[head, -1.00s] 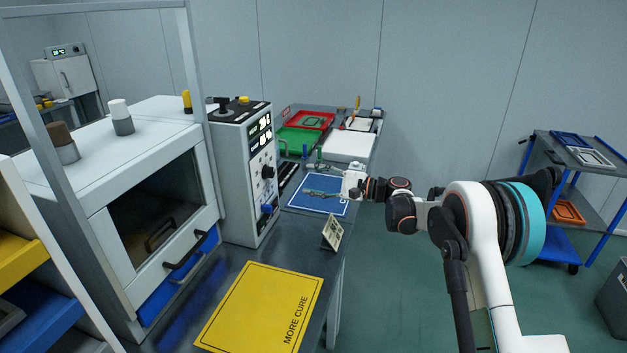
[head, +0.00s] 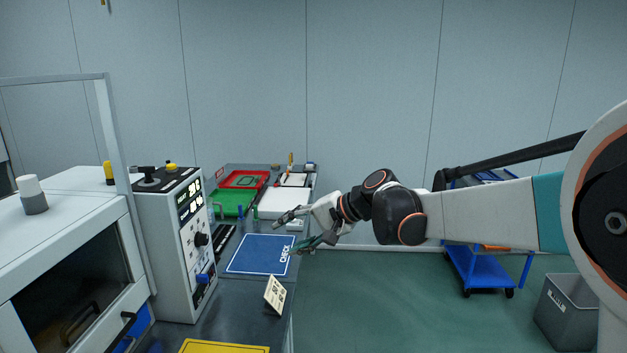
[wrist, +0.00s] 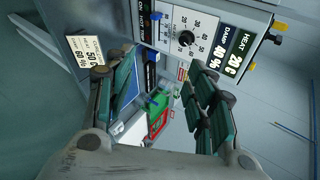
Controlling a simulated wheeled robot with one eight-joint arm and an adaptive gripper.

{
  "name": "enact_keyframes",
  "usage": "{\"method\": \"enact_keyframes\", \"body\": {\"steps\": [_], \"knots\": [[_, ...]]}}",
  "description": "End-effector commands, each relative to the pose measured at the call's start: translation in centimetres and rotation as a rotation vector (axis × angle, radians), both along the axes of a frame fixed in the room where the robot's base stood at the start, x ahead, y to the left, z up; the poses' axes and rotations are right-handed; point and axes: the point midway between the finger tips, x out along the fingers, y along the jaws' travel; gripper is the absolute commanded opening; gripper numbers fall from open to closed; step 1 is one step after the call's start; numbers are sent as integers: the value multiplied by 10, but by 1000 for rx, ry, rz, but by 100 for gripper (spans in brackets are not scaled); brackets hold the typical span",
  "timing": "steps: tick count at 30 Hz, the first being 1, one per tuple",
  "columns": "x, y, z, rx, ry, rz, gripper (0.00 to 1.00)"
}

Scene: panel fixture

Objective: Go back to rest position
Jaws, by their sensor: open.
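My gripper (head: 296,230) is open and empty. In the head view its two fingers are spread and point left, held in front of the bench near the right edge of the blue CHECK mat (head: 258,254). In the wrist view my gripper (wrist: 152,100) shows its two dark padded fingers well apart, with nothing between them. Part of the blue mat (wrist: 124,78) shows behind the left finger. My arm reaches in from the right.
A control box (head: 172,245) with dials stands left of the mat, beside a white cabinet (head: 70,230). Red (head: 243,180) and green (head: 232,202) trays lie at the back. A small card (head: 275,294) stands at the bench edge. A blue cart (head: 480,268) and grey bin (head: 565,310) stand right.

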Motion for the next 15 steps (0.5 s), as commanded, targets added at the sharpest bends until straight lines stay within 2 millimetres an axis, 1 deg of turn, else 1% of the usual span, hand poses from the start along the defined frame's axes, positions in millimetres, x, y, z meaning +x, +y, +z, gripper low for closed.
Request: {"method": "enact_keyframes", "body": {"steps": [1, 7, 11, 15], "knots": [[-15, -11, 4, -40, -18, -5, 50], [-70, -55, 9, -217, -96, -14, 50], [-107, -84, 7, -334, -146, -15, 50], [-148, -116, 1, -460, -195, -10, 50]]}}
